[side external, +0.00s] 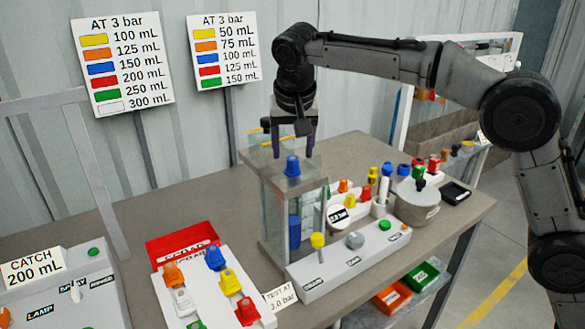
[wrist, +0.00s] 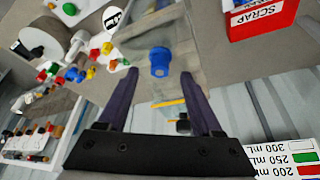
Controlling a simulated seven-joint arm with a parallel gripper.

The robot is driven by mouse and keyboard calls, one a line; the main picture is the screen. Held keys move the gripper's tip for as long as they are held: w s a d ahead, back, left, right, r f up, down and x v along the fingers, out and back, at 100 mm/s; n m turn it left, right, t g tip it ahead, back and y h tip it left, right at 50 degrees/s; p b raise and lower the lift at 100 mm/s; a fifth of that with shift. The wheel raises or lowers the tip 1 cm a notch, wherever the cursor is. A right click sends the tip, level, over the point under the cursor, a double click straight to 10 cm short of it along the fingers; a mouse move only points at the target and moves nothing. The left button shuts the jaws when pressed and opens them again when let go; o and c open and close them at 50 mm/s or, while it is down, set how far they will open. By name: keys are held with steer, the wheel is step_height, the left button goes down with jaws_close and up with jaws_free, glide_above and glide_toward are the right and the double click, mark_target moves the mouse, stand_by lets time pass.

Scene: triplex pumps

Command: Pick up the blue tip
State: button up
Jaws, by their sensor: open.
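A blue tip (side external: 292,166) stands upright on top of the clear tank (side external: 262,205). My gripper (side external: 292,149) is open and points down just above it. In the wrist view the blue tip (wrist: 159,62) lies just beyond the two dark fingertips (wrist: 158,77), about midway between them. No contact with the fingers shows. Another blue tip (side external: 215,258) sits on the white rack (side external: 210,300) in front, and more blue tips (side external: 403,170) stand at the back right. A blue part (side external: 294,232) shows inside the tank.
A red scrap bin (side external: 183,243) stands left of the tank. A grey control box (side external: 350,255) with a yellow-topped post (side external: 317,241) is close at the tank's front right. A grey cylinder (side external: 417,203) and coloured tips stand further right. Two signs (side external: 223,52) stand behind.

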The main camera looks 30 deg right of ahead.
mark_target(293, 159)
steer(key=x, duration=0.4)
jaws_close()
